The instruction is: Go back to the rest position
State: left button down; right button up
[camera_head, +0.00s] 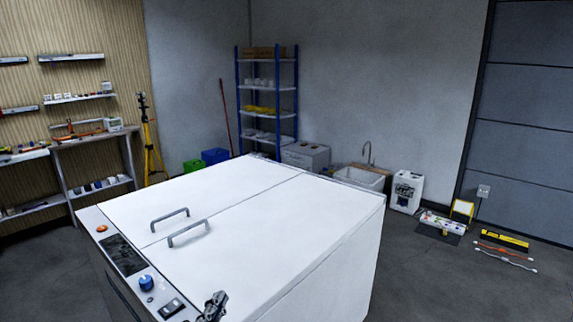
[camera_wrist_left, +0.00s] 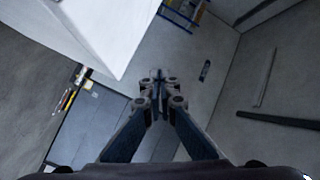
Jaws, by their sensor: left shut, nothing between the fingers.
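My left gripper (camera_head: 213,306) shows at the bottom edge of the head view, in front of the white machine's control panel. In the left wrist view the left gripper (camera_wrist_left: 159,80) has its fingertips together, with nothing between them. The white machine (camera_head: 290,215) has a broad flat lid with two grey handles (camera_head: 188,233). It also shows at the upper left of the left wrist view (camera_wrist_left: 95,30), apart from the fingers there. The right gripper is in neither view.
The control panel (camera_head: 124,255) has a blue knob (camera_head: 146,283) and an orange button. A blue shelf rack (camera_head: 267,100), a sink (camera_head: 360,178) and a yellow tripod (camera_head: 150,140) stand behind. Tools and a power strip (camera_head: 443,222) lie on the floor at right. The near right floor is clear.

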pick_arm(q)
jog(key=s+a+f+n+g+y, duration=0.2)
jog(key=s+a+f+n+g, duration=0.15)
jog(key=s+f, duration=0.35)
jog(key=s+a+f+n+g+y, duration=0.1)
jog(key=s+a+f+n+g, duration=0.25)
jog(key=f, duration=0.55)
jog(key=s+f+n+g, duration=0.2)
jog(key=s+f+g, duration=0.15)
jog(key=s, duration=0.55)
jog(key=s+f+n+g, duration=0.25)
jog(key=s+f, duration=0.25)
jog(key=s, duration=0.4)
notch_tip(320, 180, down, 26)
jog(key=s+g, duration=0.2)
jog(key=s+a+f+g, duration=0.1)
jog(key=s+a+f, duration=0.1)
jog(key=s+f, duration=1.4)
jog(key=shift+s+a+h, duration=0.2)
jog(key=shift+s+h, duration=0.1)
jog(key=shift+s, duration=0.05)
jog(key=shift+m, duration=0.25)
